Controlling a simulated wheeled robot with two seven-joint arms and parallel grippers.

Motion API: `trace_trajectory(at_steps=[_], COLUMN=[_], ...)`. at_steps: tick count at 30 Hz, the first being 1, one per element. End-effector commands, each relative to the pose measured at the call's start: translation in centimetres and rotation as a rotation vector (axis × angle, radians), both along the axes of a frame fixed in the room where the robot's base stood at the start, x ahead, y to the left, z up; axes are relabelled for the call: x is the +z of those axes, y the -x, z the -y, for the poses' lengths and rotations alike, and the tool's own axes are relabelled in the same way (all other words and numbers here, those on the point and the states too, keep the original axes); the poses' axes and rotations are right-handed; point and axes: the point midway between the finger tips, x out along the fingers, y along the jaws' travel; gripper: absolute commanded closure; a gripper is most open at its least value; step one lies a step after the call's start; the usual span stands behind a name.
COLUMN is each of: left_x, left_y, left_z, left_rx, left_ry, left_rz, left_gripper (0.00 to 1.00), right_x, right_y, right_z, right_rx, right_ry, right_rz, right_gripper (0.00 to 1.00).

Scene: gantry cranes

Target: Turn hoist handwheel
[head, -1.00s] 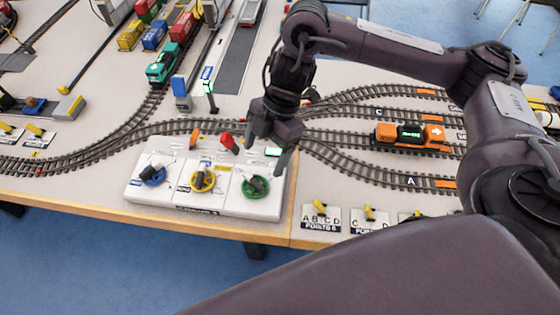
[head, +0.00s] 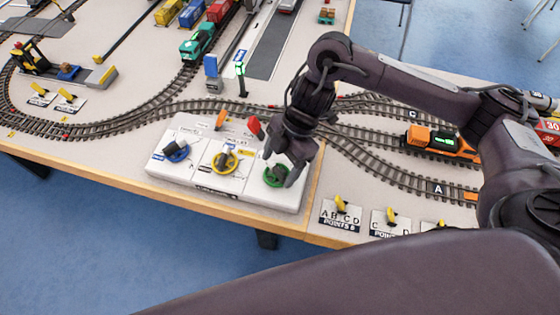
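A white control panel (head: 214,184) at the table's front edge carries three handwheels with dark knobs: a blue handwheel (head: 177,152) on the left, a yellow handwheel (head: 224,162) in the middle and a green handwheel (head: 276,176) on the right. The labels by the wheels are too small to read, so I cannot tell which one is the hoist's. My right gripper (head: 284,170) points down at the green handwheel with its fingers apart. It partly hides that wheel's right side; I cannot tell whether it touches. My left gripper is not in view.
Tracks run behind, with an orange locomotive (head: 440,142) at right. Points levers (head: 341,206) stand right of the panel.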

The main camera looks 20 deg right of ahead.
Motion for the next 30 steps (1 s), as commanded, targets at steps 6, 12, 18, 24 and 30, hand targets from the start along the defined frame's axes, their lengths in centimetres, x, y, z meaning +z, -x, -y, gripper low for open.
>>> trace_trajectory(at_steps=[6,12,18,24,30], left_x=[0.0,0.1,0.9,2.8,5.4], left_y=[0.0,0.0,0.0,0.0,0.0], left_z=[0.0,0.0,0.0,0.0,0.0], left_rx=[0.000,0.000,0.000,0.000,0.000], left_ry=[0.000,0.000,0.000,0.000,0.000], left_rz=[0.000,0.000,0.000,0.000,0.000], left_gripper=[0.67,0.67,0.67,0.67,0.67], right_x=[0.0,0.0,0.2,0.4,0.6], right_y=[0.0,0.0,0.1,0.3,0.5], right_z=[0.0,0.0,0.1,0.1,0.1], right_rx=[0.000,-0.004,-0.050,-0.169,-0.347], right_ry=[0.000,0.000,0.002,0.002,0.003], right_rz=[0.000,-0.001,-0.002,-0.004,-0.006], right_gripper=[0.58,0.67,0.66,0.66,0.66])
